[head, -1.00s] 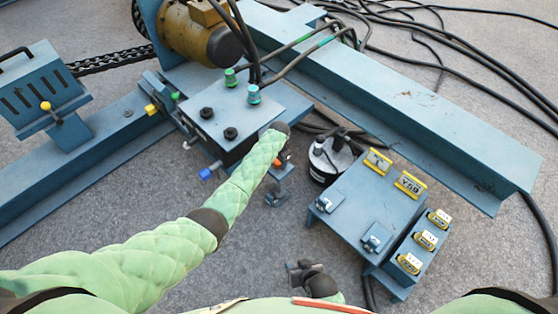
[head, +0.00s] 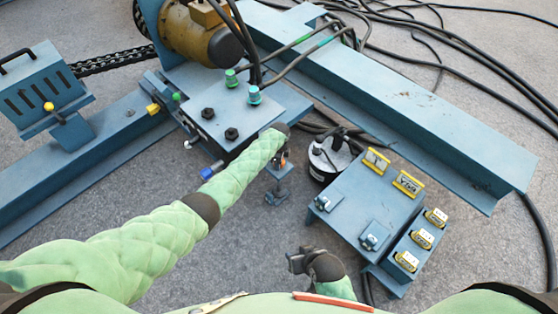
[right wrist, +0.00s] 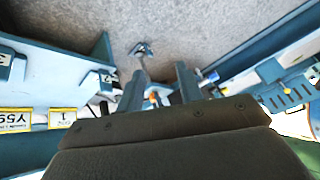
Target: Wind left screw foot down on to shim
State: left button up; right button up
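A screw foot (head: 276,196) with a small flat pad stands close to the floor beside the right front of the blue machine block (head: 232,112). It also shows in the right wrist view (right wrist: 141,49), beyond my fingers. My left arm reaches over the block's right front corner. Its gripper is mostly hidden behind the cuff, above the foot, with orange and dark parts there (head: 283,158). I cannot tell what it grips. My right gripper (head: 295,262) is low in the head view, apart from the foot. Its fingers (right wrist: 160,85) are spread with a gap. I cannot make out a shim.
A blue stand with yellow-framed labels (head: 375,200) is to the right, with a black-and-white round device (head: 330,158) behind it. A long blue beam (head: 400,110) and black cables lie beyond. Another beam (head: 90,155) runs left. Bare grey floor lies front centre.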

pick_arm(q)
jog(key=shift+m, duration=1.9)
jog(key=m+b, duration=0.1)
jog(key=m, duration=0.1)
jog(key=shift+m, duration=0.4)
jog(key=m+b, duration=0.3)
jog(key=m, duration=0.5)
jog(key=shift+m, duration=0.7)
pick_arm(e)
notch_tip(320, 180, down, 16)
jog(key=s+t, duration=0.1)
jog(key=t, duration=0.1)
jog(key=shift+s+f, duration=0.15)
jog(key=shift+f, duration=0.05)
pick_arm(q)
jog(key=o, duration=0.9)
